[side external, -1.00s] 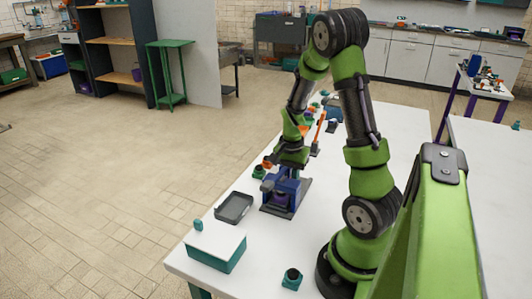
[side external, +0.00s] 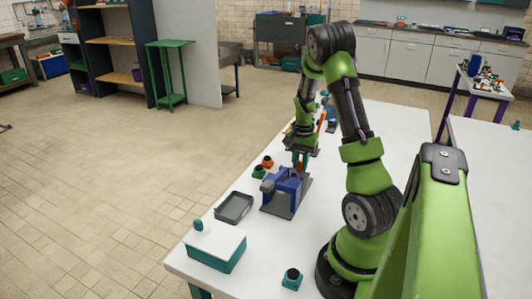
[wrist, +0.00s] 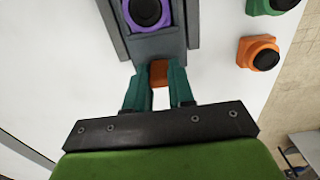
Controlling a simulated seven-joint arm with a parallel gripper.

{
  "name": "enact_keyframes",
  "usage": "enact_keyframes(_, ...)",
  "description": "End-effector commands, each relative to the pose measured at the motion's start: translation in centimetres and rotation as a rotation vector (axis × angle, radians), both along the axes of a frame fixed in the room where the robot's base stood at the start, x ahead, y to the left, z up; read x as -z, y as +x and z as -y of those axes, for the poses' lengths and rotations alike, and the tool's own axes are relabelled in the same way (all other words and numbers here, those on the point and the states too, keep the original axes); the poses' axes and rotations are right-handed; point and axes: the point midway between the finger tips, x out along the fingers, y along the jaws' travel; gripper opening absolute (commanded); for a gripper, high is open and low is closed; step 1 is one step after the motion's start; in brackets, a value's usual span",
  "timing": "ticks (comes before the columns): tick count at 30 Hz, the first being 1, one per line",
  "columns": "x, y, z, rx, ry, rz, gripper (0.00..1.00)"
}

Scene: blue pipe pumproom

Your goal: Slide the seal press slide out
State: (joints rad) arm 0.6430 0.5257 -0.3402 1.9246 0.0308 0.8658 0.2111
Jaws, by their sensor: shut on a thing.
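The seal press (side external: 284,190) is a blue frame on a grey base on the white table. In the wrist view, its grey slide (wrist: 155,45) runs between side rails and carries a purple square piece with a black round centre (wrist: 146,11). An orange-brown handle (wrist: 159,73) is at the slide's near end. My gripper (wrist: 158,82), with teal fingers, has its fingertips on either side of this handle and is shut on it. In the side view, my gripper (side external: 300,162) points down at the far end of the press. How far the slide extends is hard to tell.
An orange part (side external: 267,162) and a green part (side external: 259,172) stand left of the press. A grey tray (side external: 234,207), a teal box with white lid (side external: 214,246) and a dark-topped teal part (side external: 291,278) are nearer the camera. Other items stand farther back.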

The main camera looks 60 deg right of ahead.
Motion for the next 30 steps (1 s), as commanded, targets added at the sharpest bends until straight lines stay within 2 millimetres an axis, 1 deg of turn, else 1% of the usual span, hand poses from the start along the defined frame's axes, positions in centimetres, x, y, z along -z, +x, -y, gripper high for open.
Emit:
enact_keyframes(1, -0.1, 0.0, 0.7, -0.002, -0.021, 0.004, 0.26)
enact_keyframes(5, -0.1, 0.0, 0.7, -0.002, -0.020, 0.004, 0.46)
enact_keyframes(6, -0.1, 0.0, 0.6, -0.002, -0.019, 0.003, 0.49)
enact_keyframes(14, -0.1, 0.0, 0.4, -0.001, -0.014, 0.003, 0.49)
enact_keyframes(17, -0.7, 0.1, 0.4, -0.002, -0.015, 0.004, 0.49)
enact_keyframes(20, -1.9, 0.1, 0.5, -0.003, -0.016, 0.005, 0.49)
enact_keyframes(23, -4.0, 0.1, 0.4, -0.003, -0.018, 0.007, 0.49)
enact_keyframes(30, -10.0, 0.1, 0.5, -0.003, -0.019, 0.007, 0.49)
